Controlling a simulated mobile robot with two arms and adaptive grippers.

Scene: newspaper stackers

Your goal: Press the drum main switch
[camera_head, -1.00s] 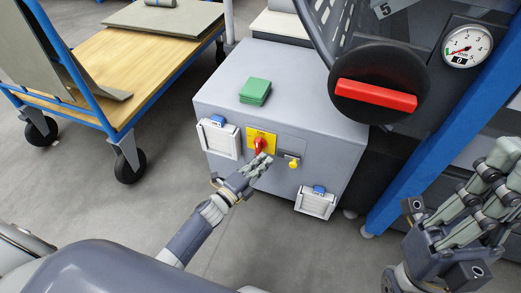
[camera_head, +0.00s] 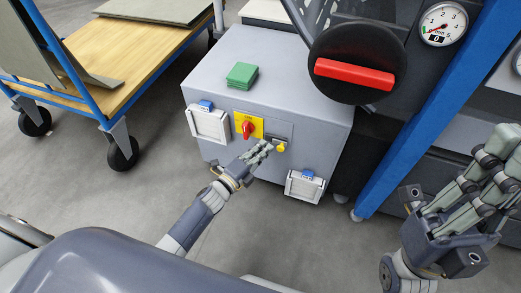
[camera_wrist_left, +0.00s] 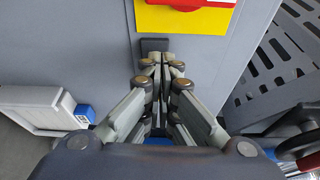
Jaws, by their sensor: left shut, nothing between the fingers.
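The drum main switch is a red rotary knob (camera_head: 248,130) on a yellow plate, on the front of the grey cabinet (camera_head: 230,170). In the left wrist view the yellow plate (camera_wrist_left: 160,18) is at the top edge with part of the red knob on it. My left gripper (camera_head: 266,147) is shut and empty, right of and below the knob, apart from it. In the left wrist view its fingertips (camera_wrist_left: 162,68) are close together beside a small dark block (camera_wrist_left: 155,46) at the cabinet face. My right gripper (camera_head: 498,150) is at the lower right; its finger opening is unclear.
White boxes (camera_head: 209,125) (camera_head: 304,187) flank the switch. A green block (camera_head: 241,75) lies on the cabinet top. A blue post (camera_head: 425,125) stands right; a cart (camera_head: 150,60) stands left.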

